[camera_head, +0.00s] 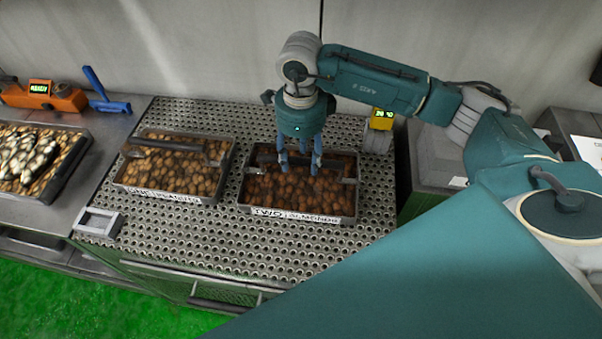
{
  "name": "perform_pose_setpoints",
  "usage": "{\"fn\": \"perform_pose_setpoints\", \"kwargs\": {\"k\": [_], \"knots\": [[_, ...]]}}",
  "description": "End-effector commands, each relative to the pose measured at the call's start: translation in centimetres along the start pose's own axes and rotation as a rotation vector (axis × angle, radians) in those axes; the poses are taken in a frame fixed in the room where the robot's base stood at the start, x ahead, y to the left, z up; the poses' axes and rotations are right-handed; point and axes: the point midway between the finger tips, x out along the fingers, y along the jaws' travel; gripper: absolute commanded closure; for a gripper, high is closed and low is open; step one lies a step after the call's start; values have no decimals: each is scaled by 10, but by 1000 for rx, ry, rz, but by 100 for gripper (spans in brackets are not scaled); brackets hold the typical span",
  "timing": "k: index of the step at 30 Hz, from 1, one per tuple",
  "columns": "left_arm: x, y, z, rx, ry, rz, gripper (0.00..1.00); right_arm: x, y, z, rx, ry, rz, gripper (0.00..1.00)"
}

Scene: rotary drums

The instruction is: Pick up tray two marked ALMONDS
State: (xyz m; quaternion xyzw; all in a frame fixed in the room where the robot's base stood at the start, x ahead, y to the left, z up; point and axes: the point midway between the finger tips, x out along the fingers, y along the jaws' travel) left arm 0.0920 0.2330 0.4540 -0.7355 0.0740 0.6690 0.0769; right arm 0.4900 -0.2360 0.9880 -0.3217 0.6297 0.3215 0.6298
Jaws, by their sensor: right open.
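The tray marked TWO ALMONDS (296,215) sits on the perforated metal table, full of brown almonds. A dark bar or handle crosses its upper part. My right gripper (300,166) points down over this tray, fingers apart, with no object visible between them. The fingertips are at or just above the bar and almonds; I cannot tell if they touch. The gripper hides part of the tray's back edge. My left gripper is not in the head view.
A tray of dark and pale pieces (66,178) is at far left. An orange device (42,96), a blue tool (106,104) and a yellow display (382,119) stand near the wall. The perforated table (200,236) is clear in front.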

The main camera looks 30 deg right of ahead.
Motion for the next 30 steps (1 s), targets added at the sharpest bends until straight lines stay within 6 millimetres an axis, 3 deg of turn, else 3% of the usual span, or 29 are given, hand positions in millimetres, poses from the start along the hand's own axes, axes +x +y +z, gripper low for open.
{"fn": "perform_pose_setpoints", "kwargs": {"k": [10, 18, 30], "knots": [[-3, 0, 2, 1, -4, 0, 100, 11, 0, 0, -1, 0, 0, 51], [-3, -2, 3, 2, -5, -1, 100, 10, 0, 0, -1, 0, 0, 100], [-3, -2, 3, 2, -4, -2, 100, 7, -1, 2, 0, -5, -3, 100]]}}
